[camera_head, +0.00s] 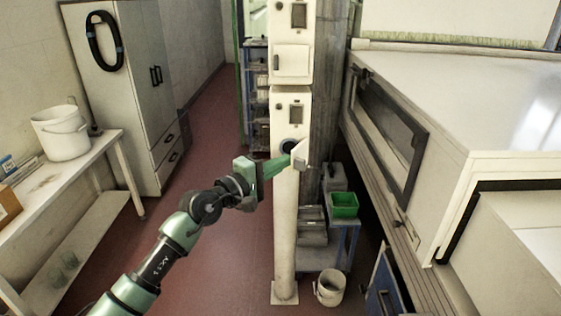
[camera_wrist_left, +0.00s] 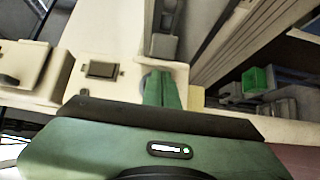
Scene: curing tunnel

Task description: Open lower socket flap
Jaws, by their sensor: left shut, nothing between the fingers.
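The lower socket box (camera_head: 291,108) is cream and sits on a white post. Its flap (camera_head: 301,153) stands swung out to the right, and the dark round socket (camera_head: 289,146) shows beside it. My left gripper (camera_head: 292,161) is shut and empty, its green fingertips at the flap's inner side. Whether they touch the flap is hard to tell. In the left wrist view the shut fingers (camera_wrist_left: 163,88) cover part of the socket, and a pale piece of the flap (camera_wrist_left: 197,98) shows to their right. My right gripper is out of view.
The upper socket box (camera_head: 292,62) has its flap closed. A blue trolley (camera_head: 335,243) with a green bin (camera_head: 344,204) stands behind the post, with a white bucket (camera_head: 330,289) beside it. The large tunnel housing (camera_head: 440,110) fills the right. The red floor at left is clear.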

